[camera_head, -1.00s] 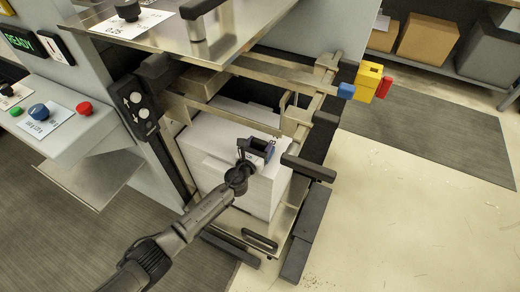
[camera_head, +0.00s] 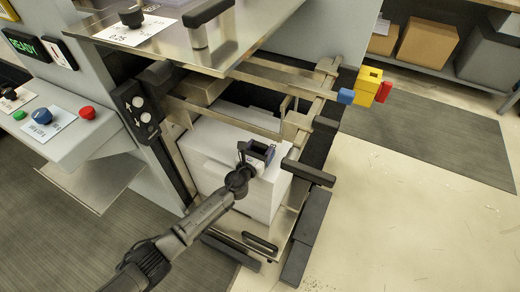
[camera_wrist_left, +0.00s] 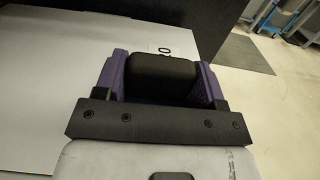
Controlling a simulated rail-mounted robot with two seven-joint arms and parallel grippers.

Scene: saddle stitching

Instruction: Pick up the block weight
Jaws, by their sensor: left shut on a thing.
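The block weight is a black, rounded block in the left wrist view (camera_wrist_left: 163,75). It sits between the two purple fingers of my left gripper (camera_wrist_left: 165,80), which touch it on both sides. In the head view my left gripper (camera_head: 260,153) is over the front right part of the white paper stack (camera_head: 222,137), and the block is mostly hidden by the fingers there. I cannot tell whether the block rests on the stack or is just above it. A dark mark shows on white behind the block in the wrist view. My right gripper is not in view.
Metal rails (camera_head: 225,117) and a black-capped bar (camera_head: 308,172) frame the stack. A steel table (camera_head: 190,45) overhangs behind. A control panel with a red button (camera_head: 87,112) stands left. Yellow, blue and red parts (camera_head: 367,85) stick out right. The floor right is clear.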

